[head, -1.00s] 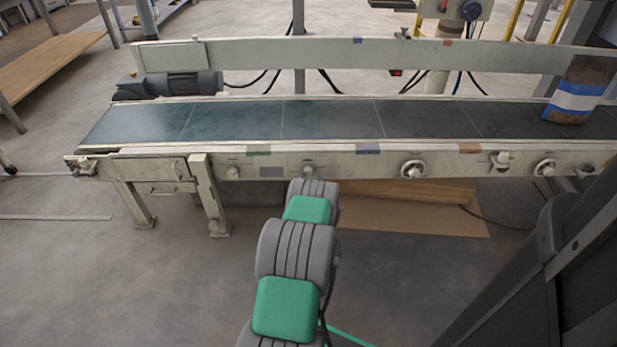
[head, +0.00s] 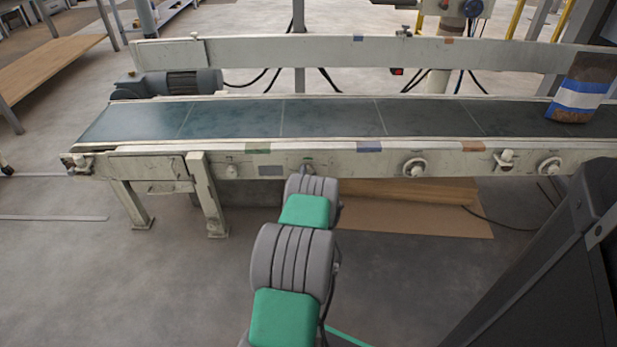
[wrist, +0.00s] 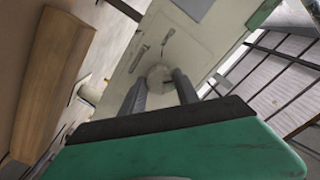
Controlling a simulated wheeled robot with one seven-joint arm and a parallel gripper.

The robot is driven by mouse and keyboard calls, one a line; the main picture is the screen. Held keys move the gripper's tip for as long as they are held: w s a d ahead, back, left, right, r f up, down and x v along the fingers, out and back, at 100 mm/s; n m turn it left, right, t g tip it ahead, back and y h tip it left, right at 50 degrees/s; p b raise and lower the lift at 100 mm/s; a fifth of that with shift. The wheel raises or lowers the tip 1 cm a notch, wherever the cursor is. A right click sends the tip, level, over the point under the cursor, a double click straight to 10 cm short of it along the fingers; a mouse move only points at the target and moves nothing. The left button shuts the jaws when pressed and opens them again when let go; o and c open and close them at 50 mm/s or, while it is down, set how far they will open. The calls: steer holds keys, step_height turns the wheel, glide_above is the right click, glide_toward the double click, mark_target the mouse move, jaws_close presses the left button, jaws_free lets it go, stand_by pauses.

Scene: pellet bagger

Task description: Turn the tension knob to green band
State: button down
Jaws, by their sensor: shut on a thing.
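The tension knob (wrist: 158,76) is a pale round knob on the conveyor's light front panel (wrist: 190,40). In the wrist view my gripper (wrist: 161,88) has its two dark fingers on either side of it, shut on it. The fingers hide part of the knob, and I cannot read its pointer. In the head view my arm hides most of this knob and the gripper; a small green mark (head: 308,159) shows just above the arm's end. A thin slot-like mark (wrist: 139,58) lies beside the knob in the wrist view.
A bag (head: 580,88) stands on the belt's right end. Cardboard (head: 420,212) lies below.

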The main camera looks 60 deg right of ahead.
steer(key=m, duration=0.9)
steer(key=shift+w+a+f+b, duration=0.15)
steer(key=shift+a+f+b, duration=0.05)
steer(key=shift+b, duration=0.2)
steer(key=c, duration=1.1)
jaws_free()
steer(key=shift+w, duration=0.1)
steer(key=shift+o, duration=1)
steer(key=shift+s+d+r, duration=0.15)
steer(key=shift+s, duration=0.05)
steer(key=p+v, duration=0.1)
steer(key=v, duration=0.7)
